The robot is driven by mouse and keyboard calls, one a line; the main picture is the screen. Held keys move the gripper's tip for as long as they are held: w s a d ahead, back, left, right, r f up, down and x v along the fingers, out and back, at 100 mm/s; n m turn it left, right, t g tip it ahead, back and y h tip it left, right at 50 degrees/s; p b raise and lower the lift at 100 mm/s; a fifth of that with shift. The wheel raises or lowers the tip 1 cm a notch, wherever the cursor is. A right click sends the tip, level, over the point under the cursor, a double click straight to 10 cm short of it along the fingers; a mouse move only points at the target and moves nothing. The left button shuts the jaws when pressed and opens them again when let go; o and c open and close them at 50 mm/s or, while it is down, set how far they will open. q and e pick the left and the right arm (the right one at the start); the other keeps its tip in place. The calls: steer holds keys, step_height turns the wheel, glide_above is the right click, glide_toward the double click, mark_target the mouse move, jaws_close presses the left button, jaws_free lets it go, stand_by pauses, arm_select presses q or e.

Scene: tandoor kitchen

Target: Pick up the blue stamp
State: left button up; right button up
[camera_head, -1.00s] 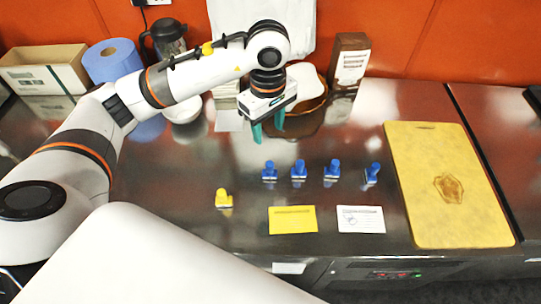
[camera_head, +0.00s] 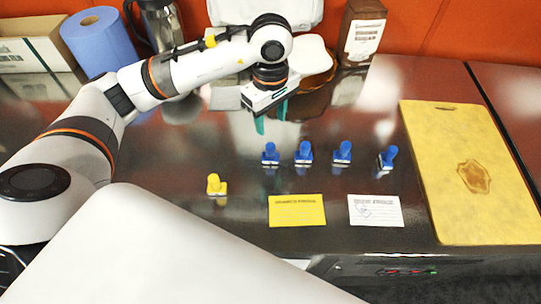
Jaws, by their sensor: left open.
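Several blue stamps stand in a row on the dark shiny counter: one at the left end (camera_head: 270,154), one beside it (camera_head: 304,153), a third (camera_head: 342,153) and one at the right end (camera_head: 386,159), which looks tilted. A yellow stamp (camera_head: 216,186) stands apart at the front left. My left gripper (camera_head: 270,119) hangs with its green fingers apart and empty, above and behind the left-end blue stamp. It touches none of the stamps. My right gripper is not in the picture.
A yellow card (camera_head: 297,211) and a white card (camera_head: 375,210) lie in front of the stamps. A yellow cutting board (camera_head: 470,170) lies at the right. A blue paper roll (camera_head: 100,42), cardboard box (camera_head: 35,45) and brown carton (camera_head: 360,34) stand at the back.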

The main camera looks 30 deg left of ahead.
mark_target(270, 146)
arm_select(q)
step_height(270, 146, down, 6)
steer(key=shift+s+r+p, duration=0.1)
steer(key=shift+r+p, duration=0.1)
steer(key=shift+p, duration=0.55)
steer(key=shift+f+p, duration=0.3)
steer(key=f, duration=0.1)
steer(key=f+p, duration=0.1)
steer(key=f, duration=0.1)
steer(key=shift+s+d+f+p, duration=0.1)
steer(key=shift+s+f+p, duration=0.1)
steer(key=shift+f+p, duration=0.1)
steer(key=shift+f, duration=0.5)
jaws_close()
step_height(270, 146, up, 10)
steer(key=b, duration=0.2)
steer(key=shift+b, duration=0.3)
steer(key=c, duration=0.7)
jaws_free()
steer(key=shift+c, duration=1)
